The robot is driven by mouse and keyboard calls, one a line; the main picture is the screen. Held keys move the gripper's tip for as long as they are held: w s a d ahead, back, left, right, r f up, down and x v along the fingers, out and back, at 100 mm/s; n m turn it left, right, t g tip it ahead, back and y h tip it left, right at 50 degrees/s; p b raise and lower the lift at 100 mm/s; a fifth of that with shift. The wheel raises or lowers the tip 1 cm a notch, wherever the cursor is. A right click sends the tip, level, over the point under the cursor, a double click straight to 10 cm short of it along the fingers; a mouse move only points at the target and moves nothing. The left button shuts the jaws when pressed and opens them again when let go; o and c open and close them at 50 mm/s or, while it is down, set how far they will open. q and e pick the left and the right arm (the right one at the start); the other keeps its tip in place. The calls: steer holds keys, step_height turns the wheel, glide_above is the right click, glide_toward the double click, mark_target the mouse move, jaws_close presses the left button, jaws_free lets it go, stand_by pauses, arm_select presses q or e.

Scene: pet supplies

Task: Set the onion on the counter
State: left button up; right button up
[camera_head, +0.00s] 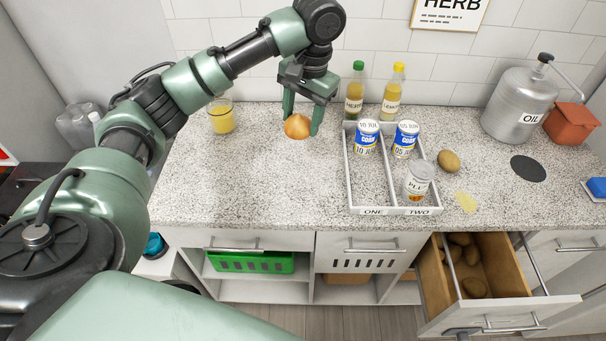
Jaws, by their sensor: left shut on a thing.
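The onion (297,127) is orange-brown and round. My left gripper (302,122) is shut on it, fingers pointing down, over the back middle of the speckled grey counter (255,170). The onion is at or close above the counter surface; I cannot tell whether it touches. My right gripper is not in view.
A glass of yellow liquid (221,115) stands left of the onion. To the right are a two-part tray (349,175) with several cans, two bottles (391,95), a potato (449,161) and an oil canister (517,100). An open drawer (431,285) holds potatoes. The counter's left-front area is clear.

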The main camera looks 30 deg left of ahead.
arm_select(q)
steer(key=p, duration=0.2)
glide_above(300, 184)
step_height(300, 184, down, 14)
steer(key=shift+d+r, duration=0.1)
steer(key=shift+d, duration=0.05)
steer(key=shift+f+p, duration=0.35)
steer(key=shift+f, duration=2.2)
steer(key=o, duration=1.5)
steer(key=shift+f, duration=0.1)
steer(key=shift+c, duration=0.2)
step_height(300, 184, up, 12)
steer(key=d+b, duration=0.2)
